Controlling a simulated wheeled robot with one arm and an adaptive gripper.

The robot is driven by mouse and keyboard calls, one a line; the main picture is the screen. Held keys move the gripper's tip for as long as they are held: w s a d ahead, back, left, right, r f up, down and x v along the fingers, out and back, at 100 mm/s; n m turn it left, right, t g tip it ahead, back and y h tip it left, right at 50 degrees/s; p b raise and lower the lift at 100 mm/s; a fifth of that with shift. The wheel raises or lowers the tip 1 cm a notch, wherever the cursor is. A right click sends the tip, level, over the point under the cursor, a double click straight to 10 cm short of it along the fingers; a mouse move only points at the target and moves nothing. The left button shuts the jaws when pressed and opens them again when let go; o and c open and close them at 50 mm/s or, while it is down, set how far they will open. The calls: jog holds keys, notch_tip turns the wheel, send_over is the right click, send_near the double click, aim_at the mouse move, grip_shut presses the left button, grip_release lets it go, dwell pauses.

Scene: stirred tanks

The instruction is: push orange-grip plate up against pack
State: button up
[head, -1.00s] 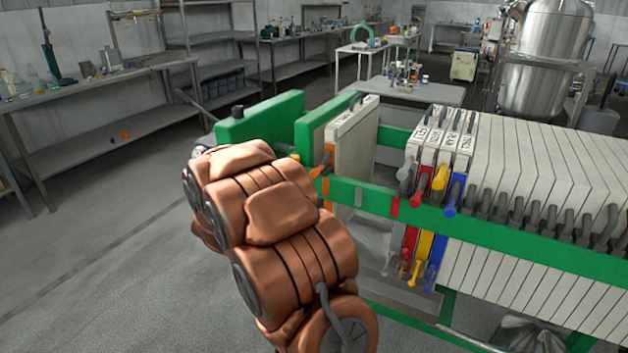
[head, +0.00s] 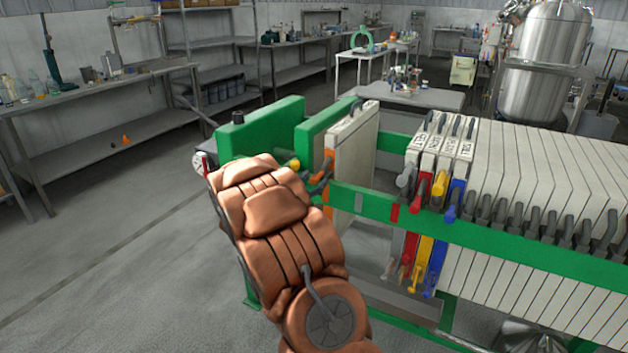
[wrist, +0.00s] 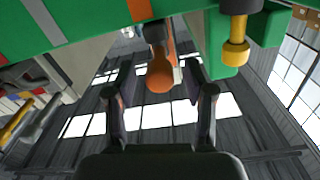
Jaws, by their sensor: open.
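The orange-grip plate (head: 352,150) is a white upright plate at the left end of the green press frame, close to the green end block. Its orange grip (wrist: 160,75) shows in the wrist view between the two dark fingers of my gripper (wrist: 161,98). The fingers are open, one on each side of the grip; I cannot tell whether either touches it. In the head view my arm hides most of the gripper. The pack (head: 530,180) of white plates stands to the right, across a gap from the orange-grip plate.
Plates with grey, red, yellow and blue grips (head: 440,160) stand at the pack's left face. A green rail (head: 365,203) runs along the near side. A yellow knob (wrist: 236,52) is right of the grip in the wrist view. Open floor lies left.

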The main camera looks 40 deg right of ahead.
jog(key=shift+w+d, duration=0.1)
jog(key=shift+d, duration=0.25)
grip_shut()
dwell(0.3)
